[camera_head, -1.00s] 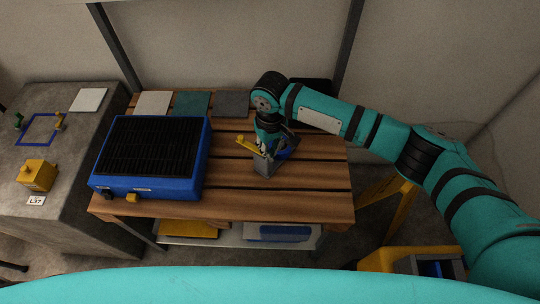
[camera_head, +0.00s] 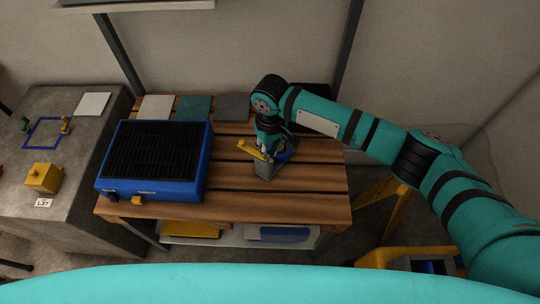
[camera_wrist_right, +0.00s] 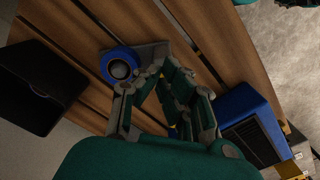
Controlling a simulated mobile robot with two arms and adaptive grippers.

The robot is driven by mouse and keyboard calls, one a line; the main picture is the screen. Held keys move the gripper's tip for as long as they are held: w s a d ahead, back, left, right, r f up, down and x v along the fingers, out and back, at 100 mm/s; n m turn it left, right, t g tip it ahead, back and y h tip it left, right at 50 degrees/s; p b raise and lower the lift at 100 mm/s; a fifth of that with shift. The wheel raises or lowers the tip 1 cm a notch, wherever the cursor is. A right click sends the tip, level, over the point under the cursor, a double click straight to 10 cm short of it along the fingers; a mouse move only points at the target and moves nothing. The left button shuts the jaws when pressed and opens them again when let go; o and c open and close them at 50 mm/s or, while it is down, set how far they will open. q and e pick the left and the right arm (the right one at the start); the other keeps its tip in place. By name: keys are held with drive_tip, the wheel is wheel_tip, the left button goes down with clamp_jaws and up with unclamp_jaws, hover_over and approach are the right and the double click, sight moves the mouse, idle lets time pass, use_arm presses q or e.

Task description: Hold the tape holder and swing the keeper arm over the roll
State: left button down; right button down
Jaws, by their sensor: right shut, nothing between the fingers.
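The grey tape holder (camera_head: 268,170) stands on the slatted wooden table, with a blue roll (camera_head: 286,153) at its right side. The yellow keeper arm (camera_head: 251,149) sticks out to the left of the holder, away from the roll. My right gripper (camera_head: 267,148) points down at the holder, between the keeper arm and the roll, and hides part of the holder. In the right wrist view its fingertips (camera_wrist_right: 160,69) are together and empty, close beside the blue roll (camera_wrist_right: 106,66) and the grey holder (camera_wrist_right: 150,50). Whether they touch the holder I cannot tell. My left gripper is out of view.
A blue box with a black slatted top (camera_head: 153,190) stands left on the table. Flat square pads (camera_head: 194,107) lie along the back edge. A black object (camera_head: 308,96) sits behind my right arm. The front right tabletop (camera_head: 320,195) is clear.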

drive_tip(key=shift+r+p, duration=1.7)
drive_tip(key=shift+p, duration=0.15)
drive_tip(key=shift+f, duration=0.1)
drive_tip(key=shift+r, duration=0.2)
wheel_tip(320, 180, up, 12)
drive_tip(key=shift+f, duration=0.15)
drive_tip(key=shift+f, duration=0.1)
